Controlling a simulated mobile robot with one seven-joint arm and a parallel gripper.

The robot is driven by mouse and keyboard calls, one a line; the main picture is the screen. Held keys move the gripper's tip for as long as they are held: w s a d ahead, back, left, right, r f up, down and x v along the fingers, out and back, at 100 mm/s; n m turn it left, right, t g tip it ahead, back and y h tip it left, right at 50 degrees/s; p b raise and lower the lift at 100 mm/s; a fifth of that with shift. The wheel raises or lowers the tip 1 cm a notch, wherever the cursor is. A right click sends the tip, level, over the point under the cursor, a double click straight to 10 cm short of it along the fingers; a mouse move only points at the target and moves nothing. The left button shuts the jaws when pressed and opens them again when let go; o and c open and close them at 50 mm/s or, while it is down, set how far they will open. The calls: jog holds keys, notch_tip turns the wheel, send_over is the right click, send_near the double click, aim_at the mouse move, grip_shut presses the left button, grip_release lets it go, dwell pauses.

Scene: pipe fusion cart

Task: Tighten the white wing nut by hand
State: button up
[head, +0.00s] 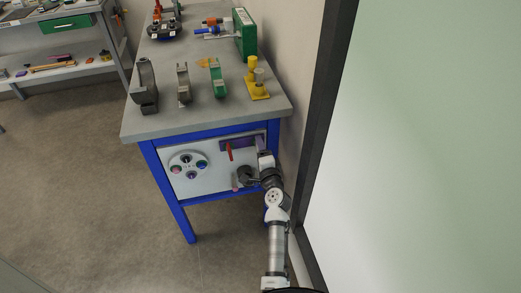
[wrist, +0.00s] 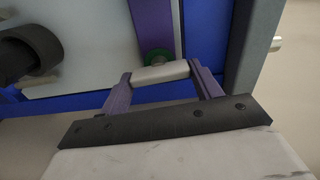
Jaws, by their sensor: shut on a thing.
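The white wing nut (wrist: 160,73) is a pale, rounded bar in the wrist view, lying across between the two purple fingers of my gripper (wrist: 161,80). Each finger meets one end of it, so my gripper is shut on it. A round green part (wrist: 158,56) shows just behind the nut, in front of an upright purple strip (wrist: 154,22). In the head view my gripper (head: 265,159) is at the right side of the cart's white front panel (head: 213,181). I cannot make out the nut there. How tight the nut sits cannot be told.
A black cylinder (wrist: 28,50) sticks out left of my gripper in the wrist view. The panel also carries a round plate with several knobs (head: 188,160) and a red lever (head: 229,152). Clamps and a green box (head: 244,34) stand on the grey top. A wall is close on the right.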

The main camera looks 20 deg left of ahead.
jog(key=shift+m, duration=0.3)
jog(key=o, duration=1)
jog(key=b+v, duration=0.3)
jog(key=v, duration=1.1)
jog(key=shift+w, duration=0.1)
